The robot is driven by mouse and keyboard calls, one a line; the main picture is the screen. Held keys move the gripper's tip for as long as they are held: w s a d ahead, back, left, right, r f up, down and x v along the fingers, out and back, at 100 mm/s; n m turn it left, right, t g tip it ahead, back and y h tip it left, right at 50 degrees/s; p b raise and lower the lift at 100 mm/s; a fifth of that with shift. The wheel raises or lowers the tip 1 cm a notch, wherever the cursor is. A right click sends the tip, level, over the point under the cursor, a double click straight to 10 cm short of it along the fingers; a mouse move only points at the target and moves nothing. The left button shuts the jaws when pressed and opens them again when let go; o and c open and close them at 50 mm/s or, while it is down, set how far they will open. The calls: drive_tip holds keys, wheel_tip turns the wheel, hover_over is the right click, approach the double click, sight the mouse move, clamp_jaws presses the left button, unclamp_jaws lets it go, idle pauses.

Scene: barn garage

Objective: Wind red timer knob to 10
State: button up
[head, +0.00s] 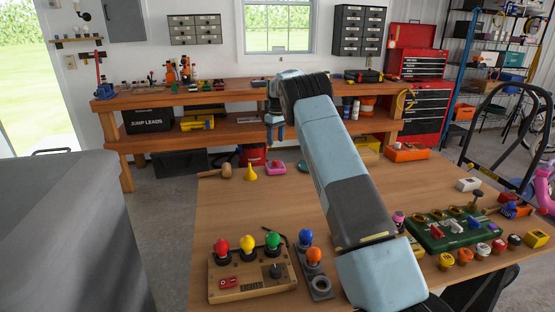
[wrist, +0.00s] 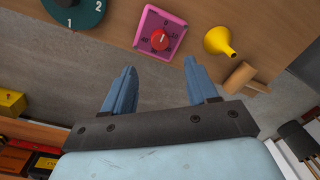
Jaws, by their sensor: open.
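The timer is a pink square box with a red knob (wrist: 160,39) in the middle of its face. In the wrist view the pink timer (wrist: 148,22) lies on the wooden table near its edge, with numbers around the knob too small to read surely. In the head view the pink timer (head: 276,167) is at the table's far edge, left of my arm. My gripper (wrist: 158,80) is open and empty, its two blue fingers pointing toward the timer and apart from it. In the head view my gripper (head: 275,130) hangs above and beyond the table's far edge.
A yellow funnel (wrist: 219,41) and a wooden mallet (wrist: 246,78) lie beside the timer. A green dial (wrist: 75,12) is on its other side. A joystick box (head: 250,275) and a green switch board (head: 447,230) stand nearer. The middle of the table is clear.

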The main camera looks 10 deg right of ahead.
sight(276, 160)
wheel_tip(276, 160, down, 10)
drive_tip(key=shift+s+a+f, duration=0.1)
drive_tip(key=shift+a, duration=0.05)
idle(0.3)
drive_tip(key=shift+c, duration=0.5)
drive_tip(key=c, duration=0.9)
drive_tip(key=shift+d, duration=0.5)
drive_tip(key=shift+c, duration=0.2)
drive_tip(key=shift+a, duration=0.3)
drive_tip(key=m, duration=0.4)
drive_tip(key=shift+m, duration=0.3)
drive_tip(key=m, duration=0.3)
drive_tip(key=shift+m, duration=0.3)
drive_tip(key=shift+a+m, duration=0.1)
drive_tip(key=shift+m, duration=1.6)
